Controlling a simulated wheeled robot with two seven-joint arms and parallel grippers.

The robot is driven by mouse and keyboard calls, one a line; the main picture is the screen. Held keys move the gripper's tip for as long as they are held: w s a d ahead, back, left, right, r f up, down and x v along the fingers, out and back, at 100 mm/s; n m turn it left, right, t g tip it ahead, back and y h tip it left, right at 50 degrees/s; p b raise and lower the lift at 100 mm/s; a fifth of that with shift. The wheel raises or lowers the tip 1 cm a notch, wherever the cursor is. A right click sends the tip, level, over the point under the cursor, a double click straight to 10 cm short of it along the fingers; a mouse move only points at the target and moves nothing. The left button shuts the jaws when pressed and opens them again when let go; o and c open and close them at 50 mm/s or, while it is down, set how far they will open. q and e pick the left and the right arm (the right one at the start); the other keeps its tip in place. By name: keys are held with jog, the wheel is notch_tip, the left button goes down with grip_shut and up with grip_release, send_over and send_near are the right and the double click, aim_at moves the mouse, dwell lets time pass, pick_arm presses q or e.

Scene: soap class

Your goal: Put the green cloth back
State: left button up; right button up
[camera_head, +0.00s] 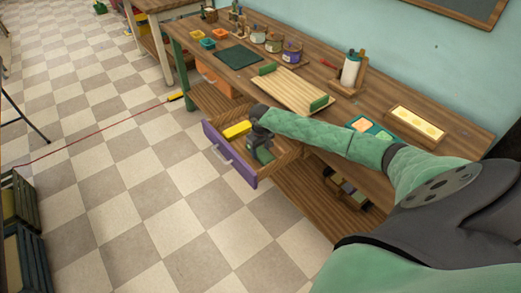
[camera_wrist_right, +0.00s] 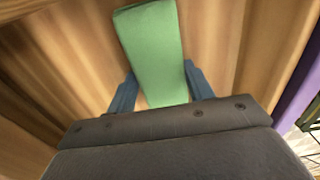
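The green cloth (camera_wrist_right: 153,50) is a long, flat-looking folded piece in the right wrist view, between the two blue-grey fingers of my right gripper (camera_wrist_right: 160,80). The fingertips are close to its long sides; I cannot tell whether they press on it. In the head view, my right gripper (camera_head: 259,141) reaches down into the open drawer (camera_head: 228,165) with a purple front, and part of the green cloth (camera_head: 265,155) shows beside and below it. The gripper hides the rest. My left gripper is not in view.
A yellow item (camera_head: 237,130) lies in the drawer's back left. The workbench (camera_head: 340,112) above holds a wooden slatted board (camera_head: 293,91), a dark green mat (camera_head: 238,57), jars, a bottle and a tray of yellow soaps (camera_head: 417,122).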

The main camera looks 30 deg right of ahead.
aim_at(261, 150)
jog(key=o, duration=0.4)
jog(key=shift+o, duration=0.2)
jog(key=shift+r, duration=0.25)
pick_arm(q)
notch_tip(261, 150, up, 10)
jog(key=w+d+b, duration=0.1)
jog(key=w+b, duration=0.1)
pick_arm(e)
notch_tip(261, 150, up, 12)
jog(key=shift+f, duration=0.15)
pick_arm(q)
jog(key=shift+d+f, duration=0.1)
